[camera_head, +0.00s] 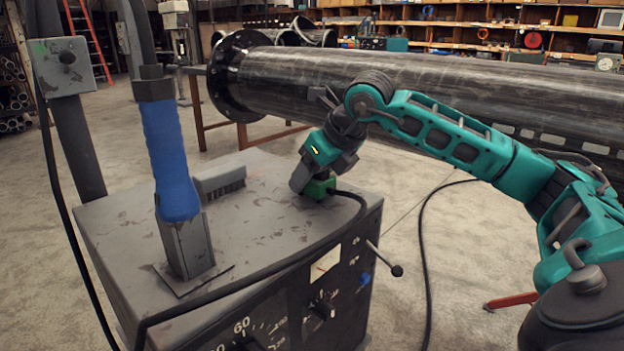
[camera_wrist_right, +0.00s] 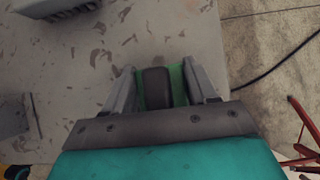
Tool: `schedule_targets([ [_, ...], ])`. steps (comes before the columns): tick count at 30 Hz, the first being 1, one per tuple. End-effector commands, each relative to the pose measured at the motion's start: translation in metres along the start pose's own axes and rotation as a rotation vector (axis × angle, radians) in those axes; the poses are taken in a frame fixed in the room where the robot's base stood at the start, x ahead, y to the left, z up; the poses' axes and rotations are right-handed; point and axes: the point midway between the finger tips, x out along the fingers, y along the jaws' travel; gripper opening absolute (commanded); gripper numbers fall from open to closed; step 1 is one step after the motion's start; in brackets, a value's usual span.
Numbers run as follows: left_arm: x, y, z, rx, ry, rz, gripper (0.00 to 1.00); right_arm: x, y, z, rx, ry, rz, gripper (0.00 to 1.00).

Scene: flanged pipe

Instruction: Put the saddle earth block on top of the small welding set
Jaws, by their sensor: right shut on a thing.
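The saddle earth block (camera_head: 321,187) is a small green block with a black part. It is at the far right part of the top of the small welding set (camera_head: 262,222), a worn grey box with dials on its front. My right gripper (camera_head: 308,184) is shut on the block; in the wrist view my right gripper (camera_wrist_right: 165,88) has one finger on each side of the green and black block (camera_wrist_right: 176,86). The block is at or just above the top; I cannot tell if it touches. My left gripper is out of view.
A blue-handled post (camera_head: 172,160) and a grey brush-like piece (camera_head: 218,181) stand on the welding set. A black cable (camera_head: 280,268) crosses its top. The large flanged pipe (camera_head: 440,85) lies behind. The top between post and block is clear.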

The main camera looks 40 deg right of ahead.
Motion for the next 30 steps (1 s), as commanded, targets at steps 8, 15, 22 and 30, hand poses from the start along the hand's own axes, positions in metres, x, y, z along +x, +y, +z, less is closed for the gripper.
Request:
schedule_targets([
  [8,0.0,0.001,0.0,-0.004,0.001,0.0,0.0,-0.001,0.0,0.002,0.0,-0.008,-0.001,0.0],
  [15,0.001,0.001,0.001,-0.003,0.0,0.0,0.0,0.001,0.0,-0.001,0.0,-0.002,0.0,0.74],
  [22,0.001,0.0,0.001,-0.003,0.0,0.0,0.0,0.001,0.0,-0.001,0.0,-0.002,0.0,0.83],
  [30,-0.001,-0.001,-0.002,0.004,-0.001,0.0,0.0,-0.014,-0.001,0.001,0.0,-0.003,-0.003,0.83],
])
